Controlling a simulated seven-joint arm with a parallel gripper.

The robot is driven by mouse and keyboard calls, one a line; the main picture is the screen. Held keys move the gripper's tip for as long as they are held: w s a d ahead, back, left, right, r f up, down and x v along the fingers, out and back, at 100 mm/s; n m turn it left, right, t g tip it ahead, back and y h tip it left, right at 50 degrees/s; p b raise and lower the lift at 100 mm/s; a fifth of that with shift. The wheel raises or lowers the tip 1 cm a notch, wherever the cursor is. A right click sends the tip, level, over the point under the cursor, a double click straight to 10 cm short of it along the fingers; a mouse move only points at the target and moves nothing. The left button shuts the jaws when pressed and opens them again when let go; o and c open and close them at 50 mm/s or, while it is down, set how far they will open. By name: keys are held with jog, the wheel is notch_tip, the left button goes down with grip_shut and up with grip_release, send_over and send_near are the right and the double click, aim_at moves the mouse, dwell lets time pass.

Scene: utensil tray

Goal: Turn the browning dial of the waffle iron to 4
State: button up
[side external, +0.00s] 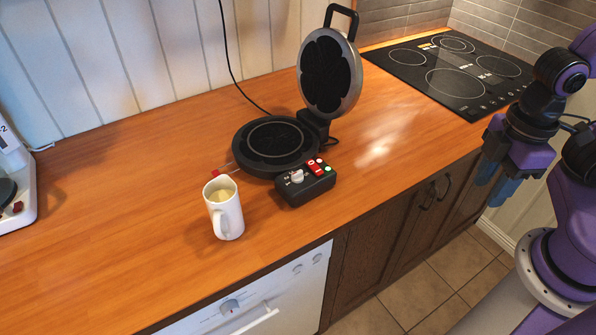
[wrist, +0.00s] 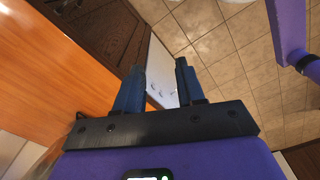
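The waffle iron stands on the wooden counter with its round lid (side external: 330,75) raised and its dark lower plate (side external: 275,146) exposed. Its black control box (side external: 308,190) sits at the front, with a white browning dial (side external: 297,177), a red switch and small lights. The dial's markings are too small to read. My gripper (side external: 493,190) is at the right, off the counter's front edge and well away from the dial. In the wrist view my gripper (wrist: 160,66) has its two blue fingers apart with nothing between them; the waffle iron is not in that view.
A white mug (side external: 224,210) with pale contents stands left of the control box, close to a red-tipped handle (side external: 215,173). A black cooktop (side external: 455,70) lies at the back right. A white appliance (side external: 14,175) is at the far left. The counter right of the box is clear.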

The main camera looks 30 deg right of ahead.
jog(key=w+a+r+n, duration=0.1)
jog(key=w+a+r, duration=0.2)
jog(key=w+a, duration=0.3)
jog(key=w+a+r+n, duration=0.2)
jog(key=w+a+r, duration=0.1)
jog(key=w+a, duration=0.35)
jog(key=n, duration=0.3)
send_near(297, 172)
notch_tip(297, 172, down, 9)
jog(key=shift+w+a+r, duration=0.1)
jog(key=shift+a+r, duration=0.05)
grip_shut()
